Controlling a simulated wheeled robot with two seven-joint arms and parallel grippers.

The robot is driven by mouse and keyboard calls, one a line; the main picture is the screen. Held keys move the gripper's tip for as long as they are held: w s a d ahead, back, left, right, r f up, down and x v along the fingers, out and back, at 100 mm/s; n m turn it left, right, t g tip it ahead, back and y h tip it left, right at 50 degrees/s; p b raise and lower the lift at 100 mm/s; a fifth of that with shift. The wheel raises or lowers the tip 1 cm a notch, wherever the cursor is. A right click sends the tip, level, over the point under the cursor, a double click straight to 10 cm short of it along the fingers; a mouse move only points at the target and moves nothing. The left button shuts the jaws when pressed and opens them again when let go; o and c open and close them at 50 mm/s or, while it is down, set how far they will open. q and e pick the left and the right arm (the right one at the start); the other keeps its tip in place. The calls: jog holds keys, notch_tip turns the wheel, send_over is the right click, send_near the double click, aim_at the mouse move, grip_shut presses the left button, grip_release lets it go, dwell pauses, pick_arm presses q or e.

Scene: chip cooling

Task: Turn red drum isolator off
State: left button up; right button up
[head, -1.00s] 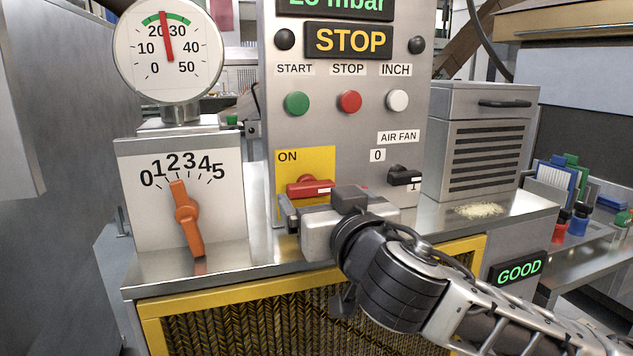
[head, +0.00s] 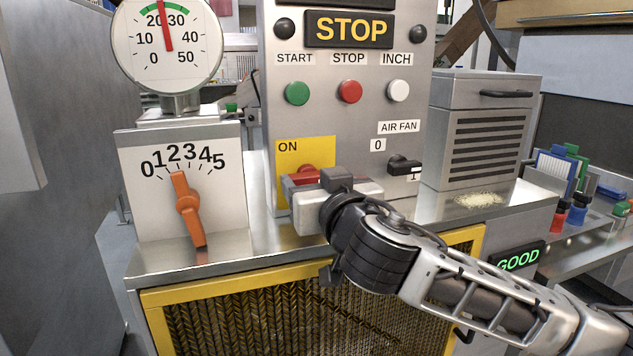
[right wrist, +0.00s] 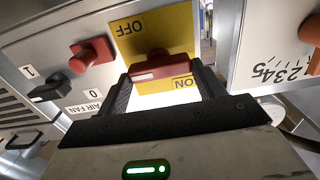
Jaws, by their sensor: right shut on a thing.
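The red drum isolator handle (head: 306,173) sits on a yellow plate (head: 290,158) on the grey control panel. It lies crosswise, and the plate's top left reads ON in the head view. My right gripper (head: 318,182) is at the handle and hides part of it and the plate's lower part. In the right wrist view, the handle (right wrist: 153,66) lies between the two black fingers (right wrist: 160,75), which are shut on it. That view is upside down and shows OFF at the plate's other end. My left gripper is not in view.
The AIR FAN switch (head: 404,164) is close right of my gripper. A red knob (right wrist: 90,53) shows beside the plate in the wrist view. An orange dial lever (head: 189,208) stands left. START (head: 297,92), STOP (head: 349,91) and INCH (head: 398,91) buttons are above.

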jog(key=shift+n, duration=0.3)
jog(key=n+p, duration=0.1)
jog(key=n, duration=0.3)
jog(key=shift+a+p, duration=0.1)
jog(key=shift+p, duration=0.25)
jog(key=n, duration=0.4)
jog(key=shift+p, duration=0.3)
jog(key=n, duration=0.4)
jog(key=shift+s+a+f+n, duration=0.1)
jog(key=shift+f+n, duration=0.05)
jog(key=shift+n, duration=0.15)
jog(key=n, duration=0.4)
jog(key=shift+f+n, duration=0.1)
jog(key=shift+n, duration=0.2)
jog(key=o, duration=1)
